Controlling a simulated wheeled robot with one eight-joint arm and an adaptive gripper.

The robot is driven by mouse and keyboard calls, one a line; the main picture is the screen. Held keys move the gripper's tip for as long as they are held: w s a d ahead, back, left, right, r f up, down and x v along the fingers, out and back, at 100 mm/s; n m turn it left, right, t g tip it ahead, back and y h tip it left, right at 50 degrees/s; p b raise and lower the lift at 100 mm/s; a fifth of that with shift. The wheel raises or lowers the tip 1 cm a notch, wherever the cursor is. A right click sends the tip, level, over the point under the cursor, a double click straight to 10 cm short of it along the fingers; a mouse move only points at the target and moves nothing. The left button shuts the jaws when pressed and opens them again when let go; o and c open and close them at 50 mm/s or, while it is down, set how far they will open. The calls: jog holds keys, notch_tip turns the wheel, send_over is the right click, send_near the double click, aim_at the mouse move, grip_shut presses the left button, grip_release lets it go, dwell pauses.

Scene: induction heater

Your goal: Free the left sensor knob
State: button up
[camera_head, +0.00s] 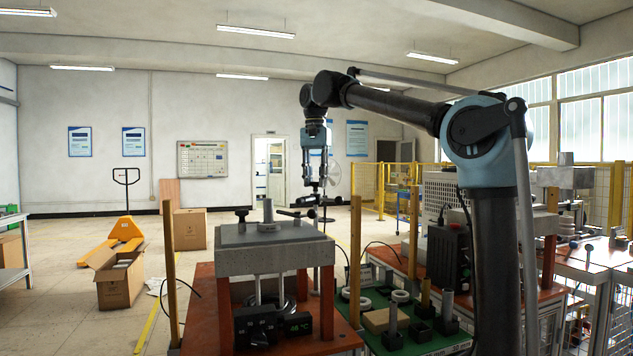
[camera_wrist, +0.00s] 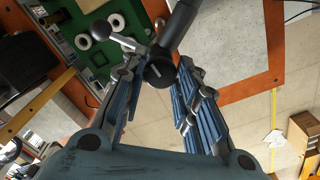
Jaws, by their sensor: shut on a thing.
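My gripper (camera_head: 317,186) points down above the heater's right rear, at a dark knob assembly (camera_head: 318,201). In the wrist view my gripper (camera_wrist: 160,90) has its blue-grey fingers on both sides of a dark round knob (camera_wrist: 159,71), with a rod running up from it. I cannot tell whether this is the left sensor knob.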

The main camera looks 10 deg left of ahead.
jog(key=n, duration=0.8)
jog(key=shift+n, duration=0.4)
jog(key=n, duration=0.4)
jog(key=shift+n, duration=1.8)
jog(key=o, duration=1.1)
jog(key=shift+r, duration=0.1)
notch_tip(320, 180, up, 12)
jog(key=shift+w+f, duration=0.1)
jog(key=shift+f, duration=0.05)
